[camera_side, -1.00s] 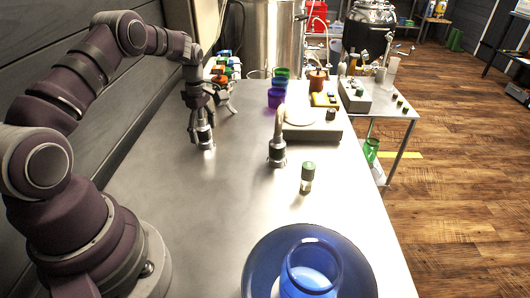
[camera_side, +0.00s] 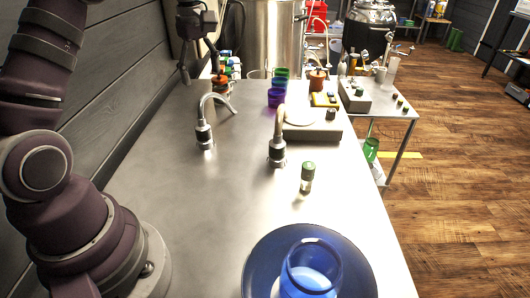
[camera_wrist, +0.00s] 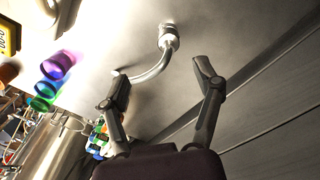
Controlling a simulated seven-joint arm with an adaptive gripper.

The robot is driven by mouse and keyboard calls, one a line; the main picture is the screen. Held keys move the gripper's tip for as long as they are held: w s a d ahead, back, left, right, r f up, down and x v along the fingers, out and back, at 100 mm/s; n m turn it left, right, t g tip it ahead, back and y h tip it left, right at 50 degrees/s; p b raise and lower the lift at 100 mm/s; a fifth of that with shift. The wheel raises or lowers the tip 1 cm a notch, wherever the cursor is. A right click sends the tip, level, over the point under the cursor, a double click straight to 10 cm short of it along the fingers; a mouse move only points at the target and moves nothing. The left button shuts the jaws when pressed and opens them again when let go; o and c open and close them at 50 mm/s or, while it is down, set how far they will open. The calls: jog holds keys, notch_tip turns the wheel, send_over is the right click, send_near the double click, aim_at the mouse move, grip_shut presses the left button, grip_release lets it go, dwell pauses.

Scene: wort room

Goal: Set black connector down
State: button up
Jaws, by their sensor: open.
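The black connector (camera_side: 204,136), a dark and silver fitting with a curved grey hose, stands upright on the metal table (camera_side: 160,195) in the side view. In the wrist view the connector (camera_wrist: 169,38) and hose show beyond the fingertips. My gripper (camera_side: 199,77) is above and behind the connector, clear of it. In the wrist view my gripper (camera_wrist: 160,82) has its fingers spread wide with nothing held between them.
A second fitting with a beige hose (camera_side: 277,151) stands to the right. Close by are a green-capped vial (camera_side: 307,178), a blue jar (camera_side: 310,272) on a dark round dish (camera_side: 258,268), a flat device (camera_side: 320,131) and coloured cups (camera_side: 276,97).

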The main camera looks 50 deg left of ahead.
jog(key=s+d+r+m+t, duration=0.3)
jog(key=s+d+r+m, duration=0.25)
jog(key=d+m, duration=0.45)
jog(key=s+d+f+m+t, duration=0.2)
jog(key=s+d+m, duration=0.4)
jog(key=m, duration=0.3)
jog(key=shift+s+f, duration=0.65)
jog(key=shift+s, duration=0.05)
